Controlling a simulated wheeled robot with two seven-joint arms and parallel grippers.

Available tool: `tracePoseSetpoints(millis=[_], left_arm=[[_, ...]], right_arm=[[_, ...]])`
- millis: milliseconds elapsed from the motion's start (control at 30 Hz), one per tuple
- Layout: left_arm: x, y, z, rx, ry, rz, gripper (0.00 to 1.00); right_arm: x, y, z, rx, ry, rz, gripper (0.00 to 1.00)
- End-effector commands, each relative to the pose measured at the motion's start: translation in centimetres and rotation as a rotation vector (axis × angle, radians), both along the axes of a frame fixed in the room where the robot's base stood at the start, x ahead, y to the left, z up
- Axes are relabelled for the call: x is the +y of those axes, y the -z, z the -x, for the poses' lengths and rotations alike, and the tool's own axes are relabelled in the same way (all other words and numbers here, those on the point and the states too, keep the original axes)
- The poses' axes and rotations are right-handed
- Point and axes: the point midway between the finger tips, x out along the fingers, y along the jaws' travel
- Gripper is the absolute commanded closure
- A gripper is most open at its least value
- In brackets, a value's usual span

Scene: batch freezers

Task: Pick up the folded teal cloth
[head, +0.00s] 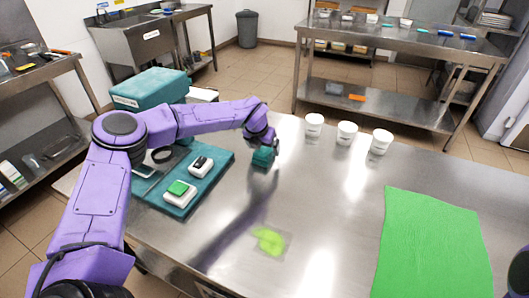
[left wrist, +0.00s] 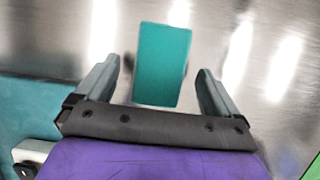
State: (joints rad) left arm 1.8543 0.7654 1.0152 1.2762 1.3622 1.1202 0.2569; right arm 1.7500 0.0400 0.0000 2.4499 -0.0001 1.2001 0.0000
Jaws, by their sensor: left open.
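The folded teal cloth (head: 263,158) is a small block-like bundle on the steel table, right of the teal mat, in the head view. In the left wrist view the teal cloth (left wrist: 162,64) is a rectangle lying ahead of and between the two fingers. My left gripper (left wrist: 158,82) is open, with a gap on both sides of the cloth. In the head view my left gripper (head: 265,145) is over the cloth and partly hides it. I cannot tell how far above the table the fingertips are. My right gripper is not in view.
A teal mat (head: 222,160) with small white devices lies left of the cloth. A large teal box (head: 150,88) stands behind it. Three white tubs (head: 346,133) stand at the back. A green cloth (head: 432,245) lies at right, and a yellow-green patch (head: 269,240) in front.

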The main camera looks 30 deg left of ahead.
Motion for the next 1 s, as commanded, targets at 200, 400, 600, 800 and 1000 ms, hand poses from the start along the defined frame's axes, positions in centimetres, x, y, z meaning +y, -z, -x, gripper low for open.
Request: tracePoseSetpoints(millis=[200, 400, 600, 800, 1000], left_arm=[[0.1, 2.4, -1.0, -0.001, -0.001, 0.000, 0.04], [0.1, 2.4, -1.0, -0.001, -0.001, 0.000, 0.04], [0.1, 2.6, -1.0, -0.001, -0.001, 0.000, 0.04], [0.1, 2.8, -1.0, -0.001, -0.001, 0.000, 0.04], [0.1, 2.8, -0.9, 0.000, -0.001, 0.000, 0.53]], right_arm=[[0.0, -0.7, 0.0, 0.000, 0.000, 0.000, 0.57], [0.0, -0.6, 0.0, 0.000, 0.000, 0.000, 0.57], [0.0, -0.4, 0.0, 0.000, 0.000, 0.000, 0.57], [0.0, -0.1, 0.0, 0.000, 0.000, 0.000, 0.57], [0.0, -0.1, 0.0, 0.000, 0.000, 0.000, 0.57]])
